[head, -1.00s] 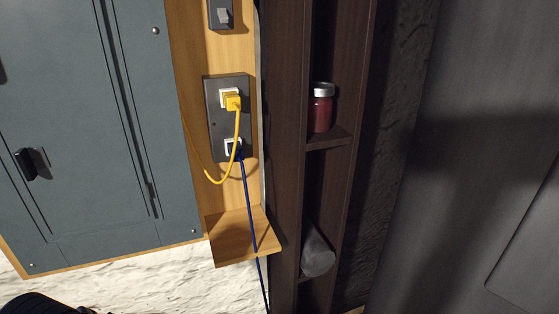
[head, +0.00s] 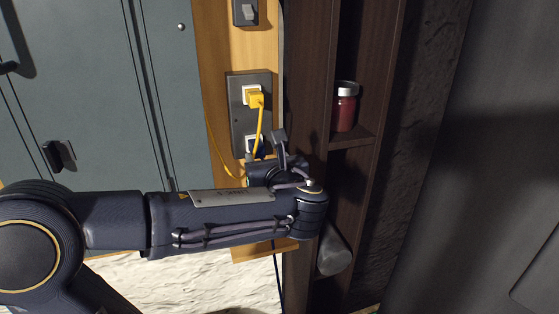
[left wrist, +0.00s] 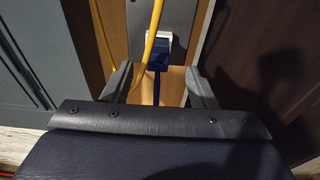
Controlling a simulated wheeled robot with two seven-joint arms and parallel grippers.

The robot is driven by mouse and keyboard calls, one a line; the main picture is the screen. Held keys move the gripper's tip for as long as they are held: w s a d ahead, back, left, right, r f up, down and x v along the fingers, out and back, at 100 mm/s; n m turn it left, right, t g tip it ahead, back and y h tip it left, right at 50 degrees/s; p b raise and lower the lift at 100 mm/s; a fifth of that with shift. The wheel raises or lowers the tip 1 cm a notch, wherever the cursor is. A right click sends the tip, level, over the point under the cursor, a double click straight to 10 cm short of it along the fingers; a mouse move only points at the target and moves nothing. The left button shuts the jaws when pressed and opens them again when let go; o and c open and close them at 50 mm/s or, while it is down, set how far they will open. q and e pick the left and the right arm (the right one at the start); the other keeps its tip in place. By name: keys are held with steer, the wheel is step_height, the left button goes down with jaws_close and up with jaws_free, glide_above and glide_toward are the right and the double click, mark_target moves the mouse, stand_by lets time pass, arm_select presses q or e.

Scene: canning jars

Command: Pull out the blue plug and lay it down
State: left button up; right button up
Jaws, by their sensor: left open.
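The blue plug (left wrist: 158,54) sits in the white lower socket (left wrist: 160,37) of a dark outlet plate (head: 237,120). Its blue cord hangs down. In the head view the plug (head: 258,150) is mostly hidden by my left gripper (head: 266,152). In the left wrist view my left gripper (left wrist: 158,72) is open, one finger on each side of the plug and cord. The fingers stand apart from the plug, which lies at or just beyond their tips. My right gripper is not in view.
A yellow plug (head: 254,97) sits in the upper socket; its cord (left wrist: 150,45) loops down close to my left finger. A small wooden shelf (head: 262,253) is below the outlet. A dark shelf unit with a red jar (head: 345,107) stands right; a grey-blue cabinet (head: 100,100) is left.

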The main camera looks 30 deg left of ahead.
mark_target(259, 151)
arm_select(q)
steer(key=x, duration=0.7)
steer(key=shift+s+a+f, duration=0.1)
steer(key=shift+a+f, duration=0.05)
steer(key=c, duration=1.1)
steer(key=shift+s, duration=0.1)
steer(key=shift+f+p+v, duration=0.15)
steer(key=shift+p+v, duration=0.1)
steer(key=shift+v, duration=0.75)
steer(key=shift+f+p+v, duration=0.1)
steer(key=shift+p+v, duration=0.1)
steer(key=shift+v, duration=0.8)
